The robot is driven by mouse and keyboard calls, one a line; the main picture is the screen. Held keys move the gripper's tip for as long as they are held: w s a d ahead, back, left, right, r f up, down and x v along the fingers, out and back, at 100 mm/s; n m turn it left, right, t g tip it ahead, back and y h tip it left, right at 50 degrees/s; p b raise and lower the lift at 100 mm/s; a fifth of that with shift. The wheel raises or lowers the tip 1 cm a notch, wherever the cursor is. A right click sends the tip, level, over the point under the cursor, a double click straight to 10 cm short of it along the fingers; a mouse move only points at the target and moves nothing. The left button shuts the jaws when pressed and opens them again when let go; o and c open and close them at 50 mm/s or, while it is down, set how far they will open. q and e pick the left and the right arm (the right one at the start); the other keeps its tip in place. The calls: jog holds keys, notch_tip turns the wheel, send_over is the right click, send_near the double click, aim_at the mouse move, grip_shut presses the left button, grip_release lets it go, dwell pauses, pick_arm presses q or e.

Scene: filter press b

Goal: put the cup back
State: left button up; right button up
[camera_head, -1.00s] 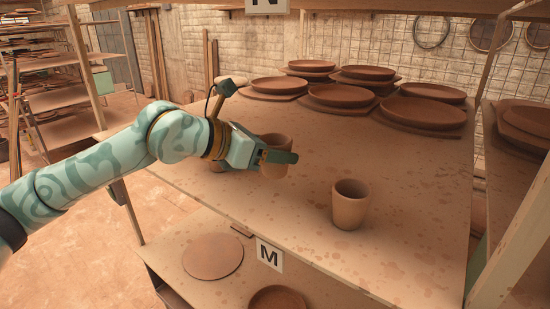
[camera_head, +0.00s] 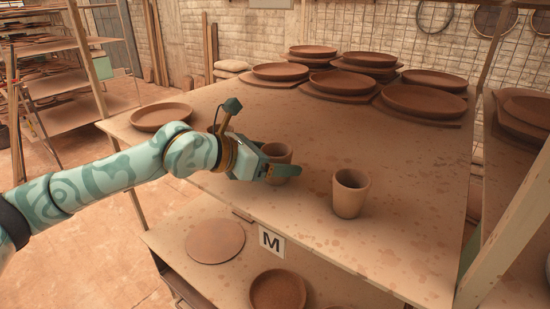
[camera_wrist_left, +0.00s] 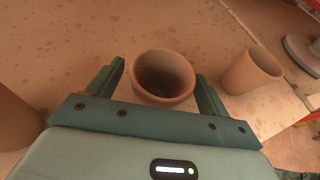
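A clay cup (camera_head: 277,152) is upright at the upper board marked M (camera_head: 300,120); its base is partly hidden by my left gripper (camera_head: 283,171). In the left wrist view the cup (camera_wrist_left: 163,78) is between my two fingers (camera_wrist_left: 160,82). A narrow gap shows at the left finger; the right finger is very close to the rim. The gripper looks open around the cup. A second clay cup (camera_head: 350,194) stands upright to the right on the same board, apart from the gripper. My right gripper is not in view.
Stacked clay plates (camera_head: 340,83) fill the back of the board. A single plate (camera_head: 161,116) lies at its left end. A brown clay form (camera_wrist_left: 15,120) is close by my left gripper. The shelf below holds a round slab (camera_head: 215,241) and a dish (camera_head: 277,290).

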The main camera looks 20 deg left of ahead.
pick_arm(q)
jog(key=shift+r, duration=0.15)
jog(key=b+v, duration=0.3)
jog(key=v, duration=0.8)
jog(key=shift+s+a+r, duration=0.25)
jog(key=shift+s+a, duration=0.05)
jog(key=shift+s, duration=0.05)
